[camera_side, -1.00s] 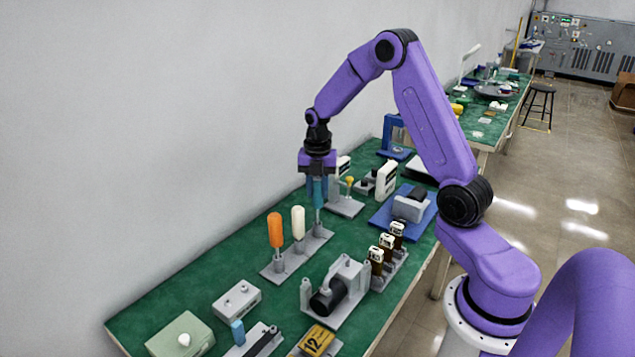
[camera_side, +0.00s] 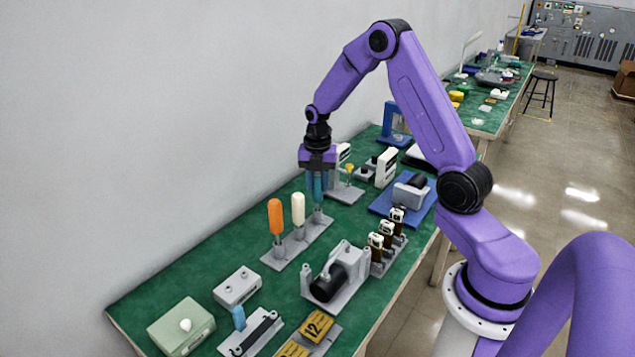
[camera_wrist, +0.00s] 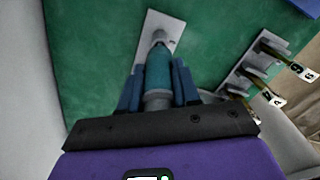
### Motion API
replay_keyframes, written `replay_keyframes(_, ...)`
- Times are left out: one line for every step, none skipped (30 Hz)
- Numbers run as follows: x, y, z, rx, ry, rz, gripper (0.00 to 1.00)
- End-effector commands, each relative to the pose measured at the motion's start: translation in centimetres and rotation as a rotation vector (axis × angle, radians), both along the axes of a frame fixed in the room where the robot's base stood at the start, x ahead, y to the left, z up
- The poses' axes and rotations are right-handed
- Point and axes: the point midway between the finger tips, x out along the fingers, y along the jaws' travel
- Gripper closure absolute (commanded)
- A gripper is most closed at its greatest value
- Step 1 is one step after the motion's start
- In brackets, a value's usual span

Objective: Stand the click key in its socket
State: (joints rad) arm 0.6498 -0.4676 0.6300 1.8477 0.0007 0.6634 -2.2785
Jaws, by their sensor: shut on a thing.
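The click key, which I take to be the teal-handled tool (camera_side: 317,187), is upright in my gripper (camera_side: 317,180). My gripper points straight down and is shut on the handle. In the wrist view the teal handle (camera_wrist: 158,70) sits between the two blue fingers (camera_wrist: 158,90). The key is over the far end of the grey rack (camera_side: 290,250), whose plate also shows in the wrist view (camera_wrist: 172,25). Its lower end meets the socket area there, but I cannot tell whether it is seated or just above.
An orange-handled tool (camera_side: 275,216) and a white-handled tool (camera_side: 298,208) stand upright in the same rack, close to the key. A grey pump unit (camera_side: 335,275) and several labelled dark items (camera_side: 387,240) stand to the right. Green bench is bare left of the rack.

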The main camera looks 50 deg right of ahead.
Motion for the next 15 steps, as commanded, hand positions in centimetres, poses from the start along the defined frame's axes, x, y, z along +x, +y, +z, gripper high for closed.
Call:
replay_keyframes(0.01,0.00,0.01,0.000,0.000,0.000,0.99)
replay_keyframes(0.01,0.00,0.00,0.000,0.000,0.000,0.99)
replay_keyframes(0.02,-0.01,-0.02,0.000,0.000,0.000,0.99)
replay_keyframes(0.01,0.00,-0.04,0.000,0.000,0.000,0.99)
replay_keyframes(0.02,-0.01,-0.06,0.000,0.000,0.000,0.99)
replay_keyframes(0.02,-0.01,-0.09,0.001,-0.001,0.000,0.99)
replay_keyframes(0.02,-0.01,-0.12,0.001,-0.001,0.000,0.99)
replay_keyframes(0.03,-0.01,-0.14,0.000,-0.001,0.000,0.99)
replay_keyframes(0.03,-0.01,-0.18,0.000,-0.001,0.000,0.99)
replay_keyframes(0.03,-0.01,-0.20,0.000,-0.001,0.000,0.99)
replay_keyframes(0.03,-0.01,-0.23,0.000,-0.001,0.000,0.99)
replay_keyframes(0.03,-0.01,-0.26,0.000,-0.001,0.000,0.99)
replay_keyframes(0.03,-0.01,-0.29,0.000,-0.001,0.000,0.99)
replay_keyframes(0.03,-0.01,-0.31,0.000,-0.001,0.000,0.99)
replay_keyframes(0.02,0.00,-0.35,0.001,-0.001,0.000,0.99)
